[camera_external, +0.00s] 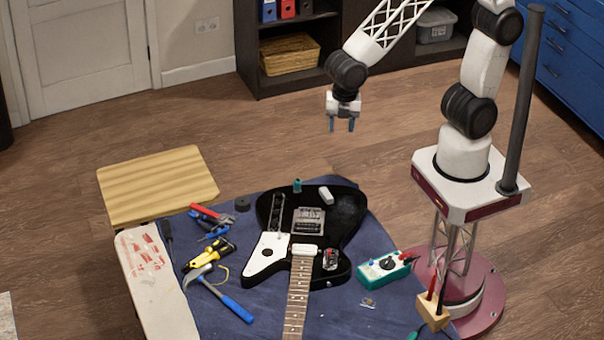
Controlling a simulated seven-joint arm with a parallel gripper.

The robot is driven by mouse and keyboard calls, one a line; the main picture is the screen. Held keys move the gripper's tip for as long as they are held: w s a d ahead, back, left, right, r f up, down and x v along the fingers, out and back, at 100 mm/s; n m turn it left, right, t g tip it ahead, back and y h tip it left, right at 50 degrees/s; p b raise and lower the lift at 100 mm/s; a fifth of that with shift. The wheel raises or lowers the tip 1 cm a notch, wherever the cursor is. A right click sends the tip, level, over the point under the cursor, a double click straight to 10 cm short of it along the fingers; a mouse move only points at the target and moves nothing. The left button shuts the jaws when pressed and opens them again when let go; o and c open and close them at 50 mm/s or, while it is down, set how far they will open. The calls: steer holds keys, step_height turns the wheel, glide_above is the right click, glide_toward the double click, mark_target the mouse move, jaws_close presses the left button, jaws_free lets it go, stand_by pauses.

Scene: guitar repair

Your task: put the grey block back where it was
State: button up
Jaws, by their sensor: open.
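A small pale grey block (326,195) lies on the upper part of the black guitar body (346,212), right of the silver bridge. It looks like the grey block of the task. My gripper (341,125) hangs above and behind the guitar, pointing down. Its two blue fingers are apart with nothing between them. It is clear of the block and touches nothing.
A blue mat (330,325) carries the guitar. Pliers (212,214), a yellow tool (212,254) and a blue-handled hammer (225,297) lie left. A teal multimeter (386,266) lies right. A small teal item (297,186) stands at the guitar's top edge.

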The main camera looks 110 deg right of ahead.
steer(key=s+d+r+m, duration=0.1)
steer(key=s+r+m, duration=0.2)
steer(key=s, duration=0.4)
steer(key=s+d+r+m+t, duration=0.1)
steer(key=s+d+r+m, duration=0.1)
steer(key=s+r+m, duration=0.2)
steer(key=s+d+r+m, duration=0.2)
steer(key=s+r+m, duration=0.2)
steer(key=s, duration=0.5)
steer(key=shift+s+d+r+m+t, duration=0.2)
steer(key=shift+s+m+t, duration=0.2)
steer(key=shift+m, duration=0.8)
